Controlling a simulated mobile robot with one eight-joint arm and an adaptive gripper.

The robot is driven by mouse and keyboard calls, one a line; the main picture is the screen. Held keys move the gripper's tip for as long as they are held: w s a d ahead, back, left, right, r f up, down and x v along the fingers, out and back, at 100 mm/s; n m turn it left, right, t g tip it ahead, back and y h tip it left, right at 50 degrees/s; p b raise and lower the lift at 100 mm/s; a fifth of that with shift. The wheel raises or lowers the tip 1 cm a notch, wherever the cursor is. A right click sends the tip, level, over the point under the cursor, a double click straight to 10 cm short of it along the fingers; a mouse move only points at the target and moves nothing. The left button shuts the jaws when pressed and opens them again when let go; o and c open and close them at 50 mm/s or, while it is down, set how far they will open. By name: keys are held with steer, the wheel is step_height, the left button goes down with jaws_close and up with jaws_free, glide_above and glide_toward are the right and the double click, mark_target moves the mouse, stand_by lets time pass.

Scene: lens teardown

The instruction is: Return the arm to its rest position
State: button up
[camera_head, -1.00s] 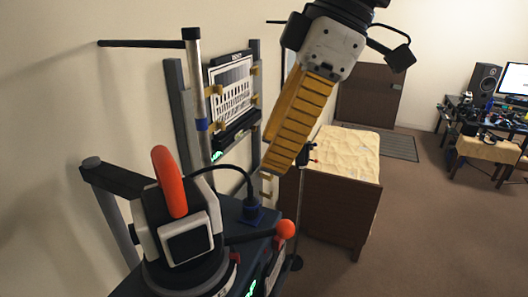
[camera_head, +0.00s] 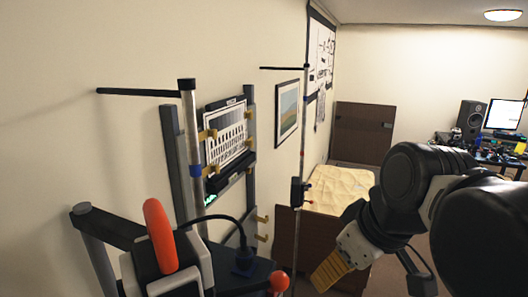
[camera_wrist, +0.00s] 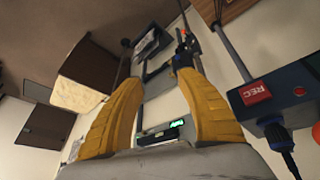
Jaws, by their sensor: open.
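My gripper (camera_head: 323,284) shows in the head view at the lower middle, its yellow ribbed fingers pointing down and left. My dark arm (camera_head: 405,190) reaches in from the right edge, in front of the cloth-topped cabinet. In the wrist view the two yellow fingers of my gripper (camera_wrist: 160,78) stand wide apart with nothing between them. The gripper is open and empty. The lower right part of the room is hidden behind my arm in the head view.
A wall rack (camera_head: 176,150) holds a framed panel (camera_head: 228,135). A cabinet (camera_head: 340,185) with a pale cloth top stands beyond it. A thin upright pole (camera_head: 303,140) stands before the cabinet. A desk with a monitor (camera_head: 503,115) is at the far right.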

steer(key=s+d+f+m+t+h, duration=0.1)
steer(key=d+f+m, duration=0.25)
steer(key=f, duration=0.25)
steer(key=s+d+f+m+t+h, duration=0.1)
steer(key=s+d+f+m+t, duration=0.2)
steer(key=f, duration=0.4)
step_height(320, 180, down, 37)
steer(key=w+g+b, duration=0.1)
steer(key=b, duration=3.7)
steer(key=shift+w, duration=0.3)
